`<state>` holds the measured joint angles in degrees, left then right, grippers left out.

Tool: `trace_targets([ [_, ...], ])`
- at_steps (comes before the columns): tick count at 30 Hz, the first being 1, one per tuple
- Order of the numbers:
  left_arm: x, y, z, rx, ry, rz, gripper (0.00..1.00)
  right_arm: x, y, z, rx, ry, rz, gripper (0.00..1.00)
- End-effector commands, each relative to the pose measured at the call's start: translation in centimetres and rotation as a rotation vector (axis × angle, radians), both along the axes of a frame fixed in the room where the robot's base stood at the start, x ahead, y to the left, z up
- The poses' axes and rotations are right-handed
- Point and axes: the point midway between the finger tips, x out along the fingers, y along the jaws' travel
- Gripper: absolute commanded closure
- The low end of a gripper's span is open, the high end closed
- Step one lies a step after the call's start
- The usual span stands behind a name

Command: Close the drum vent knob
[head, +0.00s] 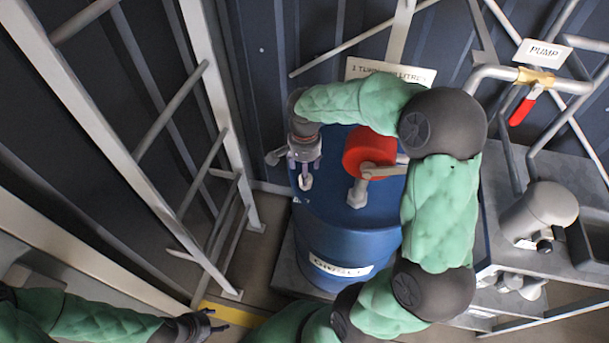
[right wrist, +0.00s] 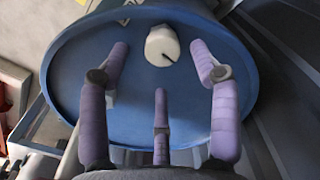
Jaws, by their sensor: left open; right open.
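The blue drum (head: 345,235) stands upright in the middle of the head view. The drum vent knob (right wrist: 163,46), pale and round with a dark line on its face, sits on the drum's blue top in the right wrist view. My right gripper (head: 304,165) is over the left part of the drum top, pointing down. In the right wrist view, its purple fingers (right wrist: 159,62) are spread, with the knob beyond and between the two upper ones. I cannot tell whether they touch it. My left gripper (head: 210,322) is open and empty at the lower left, away from the drum.
A red-and-grey hand pump (head: 370,152) stands on the drum right of my right gripper. A metal frame (head: 190,140) rises at the left. At the right are pipes with a red-handled valve (head: 523,110), a PUMP sign (head: 543,53) and a grey bench (head: 520,240).

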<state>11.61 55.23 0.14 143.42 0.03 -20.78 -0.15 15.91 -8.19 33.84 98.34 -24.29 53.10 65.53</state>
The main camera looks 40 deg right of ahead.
Motion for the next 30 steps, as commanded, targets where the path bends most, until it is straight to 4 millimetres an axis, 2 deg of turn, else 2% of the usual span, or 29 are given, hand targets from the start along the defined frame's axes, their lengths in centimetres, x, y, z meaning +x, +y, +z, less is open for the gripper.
trace_targets([
  [1, 0.0, 0.0, 0.0, 0.000, 0.000, 0.000, 0.41, 0.1, 0.0, 1.2, -0.001, -0.006, 0.001, 0.37],
  [6, 0.0, 0.0, 0.0, 0.000, 0.000, 0.000, 0.41, 0.1, 0.1, 4.4, 0.000, -0.003, 0.001, 0.37],
  [12, 0.0, 0.0, 0.0, 0.000, 0.000, 0.000, 0.41, 0.0, 0.2, 6.7, 0.001, 0.002, 0.002, 0.37],
  [18, 0.0, 0.0, 0.0, 0.000, 0.000, 0.000, 0.41, -0.1, 0.2, 7.3, 0.003, 0.004, 0.003, 0.37],
  [30, 0.0, 0.0, 0.0, 0.000, 0.000, 0.000, 0.41, 0.0, 0.2, 7.3, 0.003, 0.004, 0.002, 0.37],
])
